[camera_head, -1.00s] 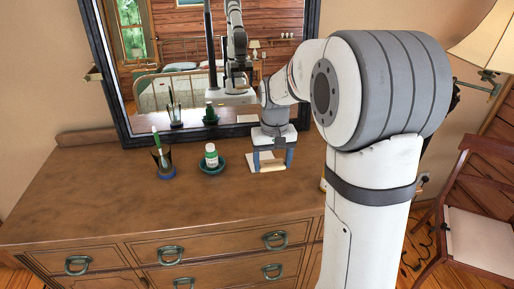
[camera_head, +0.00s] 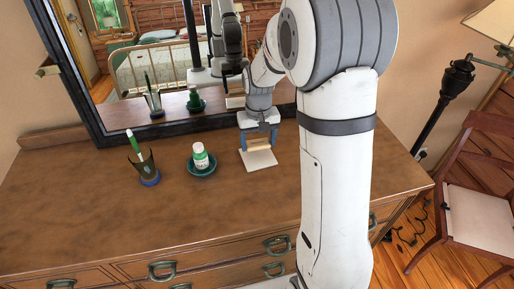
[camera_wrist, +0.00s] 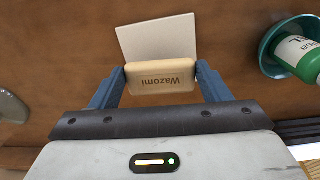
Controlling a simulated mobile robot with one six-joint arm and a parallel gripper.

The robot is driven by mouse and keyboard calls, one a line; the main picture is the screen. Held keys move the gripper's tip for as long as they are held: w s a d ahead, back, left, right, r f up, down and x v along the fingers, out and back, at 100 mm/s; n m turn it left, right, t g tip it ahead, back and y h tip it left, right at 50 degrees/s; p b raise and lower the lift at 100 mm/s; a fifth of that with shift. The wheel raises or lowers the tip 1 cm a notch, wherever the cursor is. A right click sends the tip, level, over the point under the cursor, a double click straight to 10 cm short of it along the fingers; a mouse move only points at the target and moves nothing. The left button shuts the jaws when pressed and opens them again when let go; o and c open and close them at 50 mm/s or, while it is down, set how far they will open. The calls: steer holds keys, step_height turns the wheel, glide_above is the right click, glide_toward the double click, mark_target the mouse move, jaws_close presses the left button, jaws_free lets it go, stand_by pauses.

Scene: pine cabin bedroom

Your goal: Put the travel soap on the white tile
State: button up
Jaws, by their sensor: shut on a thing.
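The travel soap (camera_wrist: 160,77) is a cream bar with "Wazomi" written on it. My gripper (camera_wrist: 160,78) is shut on it, one blue finger at each end. In the head view, the soap (camera_head: 257,144) shows between the fingers, over the back edge of the white tile (camera_head: 261,161). The white tile also shows in the wrist view (camera_wrist: 157,38), flat on the dresser top and partly hidden by the soap. I cannot tell whether the soap touches the tile or hangs a little above it.
A green bottle with a white cap (camera_head: 200,156) stands in a teal dish (camera_head: 203,169) left of the tile. Further left is a dark cup (camera_head: 143,165) with a green toothbrush. A mirror (camera_head: 120,129) stands behind. The front of the dresser top (camera_head: 120,220) is clear.

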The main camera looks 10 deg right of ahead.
mark_target(259, 145)
steer(key=shift+s+f, duration=0.15)
steer(key=shift+f, duration=1.65)
steer(key=shift+f, duration=0.1)
steer(key=shift+f, duration=0.2)
steer(key=o, duration=1)
steer(key=shift+r, duration=0.15)
steer(key=shift+c, duration=0.2)
